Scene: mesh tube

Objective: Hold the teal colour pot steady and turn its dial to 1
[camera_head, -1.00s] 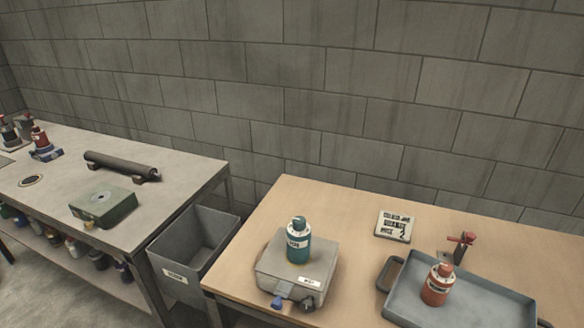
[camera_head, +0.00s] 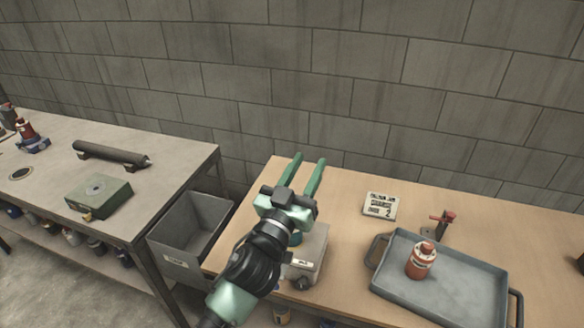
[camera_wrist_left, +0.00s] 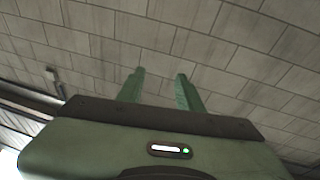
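My left gripper (camera_head: 309,160) reaches in from the bottom of the head view, with its two green fingers apart and nothing between them. In the left wrist view the fingers (camera_wrist_left: 158,78) are also apart, with only the block wall beyond. The teal colour pot (camera_head: 297,239) is almost wholly hidden behind my left gripper; only a sliver of teal shows. Its dial cannot be seen. The pot's grey box stand (camera_head: 314,245) is partly covered by my arm. I cannot tell how far the gripper is above the pot. My right gripper is not in view.
A grey tray (camera_head: 470,288) holding a red pot (camera_head: 420,260) is on the right of the wooden table (camera_head: 345,240). A sign card (camera_head: 381,205) and a red-handled clamp (camera_head: 442,222) are behind it. A grey bin (camera_head: 185,235) stands left, between the two tables.

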